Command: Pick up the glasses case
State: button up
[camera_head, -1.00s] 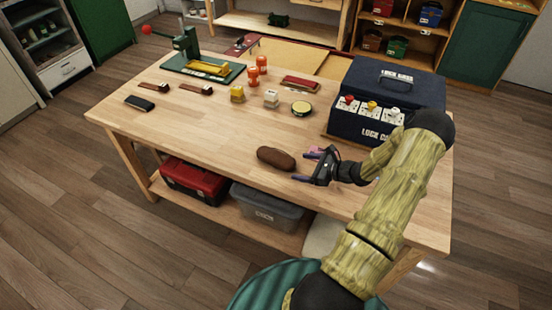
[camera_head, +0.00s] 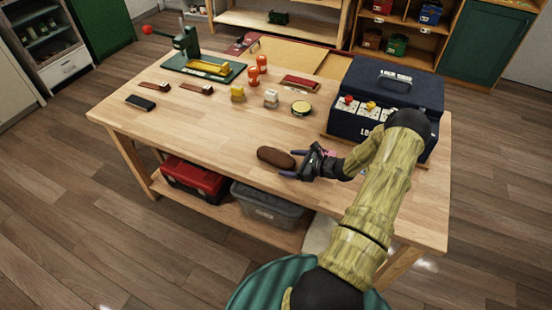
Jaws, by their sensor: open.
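A brown, rounded, oblong case (camera_head: 274,158), which looks like the glasses case, lies on the front part of the wooden table (camera_head: 200,135). My gripper (camera_head: 291,164) is open at the case's right end, with its fingers pointing left. One fingertip shows near the case's far right side and the other near its front right side. Whether the fingers touch the case I cannot tell. A small pink thing (camera_head: 330,153) lies behind my gripper and is mostly hidden by it.
A dark blue box (camera_head: 420,92) stands at the table's right, behind my arm. Small blocks, orange pieces (camera_head: 262,63), a round tin (camera_head: 301,108) and a green press (camera_head: 188,45) stand farther back. A black case (camera_head: 140,102) lies far left. Table left of the brown case is clear.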

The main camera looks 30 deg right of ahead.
jog(key=c, duration=1.1)
notch_tip(320, 180, up, 10)
jog(key=shift+r+b, duration=0.1)
jog(key=shift+b, duration=0.7)
